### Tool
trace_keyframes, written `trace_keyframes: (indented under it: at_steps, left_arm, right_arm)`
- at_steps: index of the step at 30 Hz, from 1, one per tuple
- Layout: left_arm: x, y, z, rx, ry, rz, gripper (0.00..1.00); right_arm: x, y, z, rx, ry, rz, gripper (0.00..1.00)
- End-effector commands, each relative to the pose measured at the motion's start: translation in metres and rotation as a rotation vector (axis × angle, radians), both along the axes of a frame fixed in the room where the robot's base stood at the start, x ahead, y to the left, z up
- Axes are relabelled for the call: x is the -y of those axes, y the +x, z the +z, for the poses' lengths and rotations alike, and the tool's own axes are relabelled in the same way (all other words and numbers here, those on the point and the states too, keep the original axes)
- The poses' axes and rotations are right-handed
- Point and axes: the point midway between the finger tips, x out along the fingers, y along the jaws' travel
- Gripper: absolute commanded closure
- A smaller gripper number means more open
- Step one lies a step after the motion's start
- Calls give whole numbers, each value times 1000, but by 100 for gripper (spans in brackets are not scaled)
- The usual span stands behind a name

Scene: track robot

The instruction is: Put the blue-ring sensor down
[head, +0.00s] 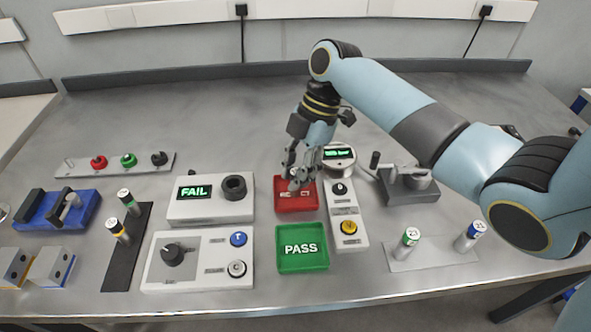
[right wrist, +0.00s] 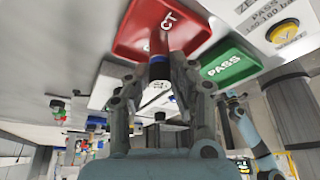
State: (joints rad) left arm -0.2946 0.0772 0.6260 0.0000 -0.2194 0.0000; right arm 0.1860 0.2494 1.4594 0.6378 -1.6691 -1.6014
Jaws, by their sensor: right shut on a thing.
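My right gripper (head: 296,183) reaches down over the red tray (head: 283,206) in the head view. In the right wrist view its fingers (right wrist: 165,75) are shut on a small cylinder with a bit of blue, the blue-ring sensor (right wrist: 159,70). The sensor's far end is against the red tray (right wrist: 190,30) in that picture; I cannot tell whether it touches the floor of the tray. In the head view the fingers mostly hide the sensor. A light-blue arm, apparently my left, shows at the right of the right wrist view; its gripper (right wrist: 234,98) is too small to read.
The green PASS tray (head: 303,262) lies just in front. A box with a FAIL display (head: 210,199) stands left, a narrow panel with a yellow button (head: 348,240) right. Several other sensors stand in racks, including a green-ringed one (head: 410,237).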

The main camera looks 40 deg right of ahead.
Motion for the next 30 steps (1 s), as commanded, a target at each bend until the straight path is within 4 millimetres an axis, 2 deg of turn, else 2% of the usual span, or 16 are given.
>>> trace_keyframes:
  at_steps: [9, 10, 15, 23, 26, 30]
  left_arm:
    - [-2, -4, -2, -6, 3, 0, 60]
    - [-2, -5, -2, -7, 3, 0, 60]
    - [-3, -9, -2, -14, 4, -1, 60]
    - [-3, -9, -1, -14, 4, -1, 60]
    - [-3, -9, -1, -14, 4, -1, 60]
    - [-3, -9, -2, -14, 4, -1, 60]
  right_arm:
    - [0, 0, -3, 1, 0, 0, 100]
    - [0, 0, -3, 0, 0, 0, 78]
    - [0, 0, -3, 1, 0, 0, 55]
    - [0, 0, -2, 1, 0, 0, 55]
    - [2, 1, 4, 3, -1, 0, 55]
    - [12, 1, 25, 5, -3, 0, 55]
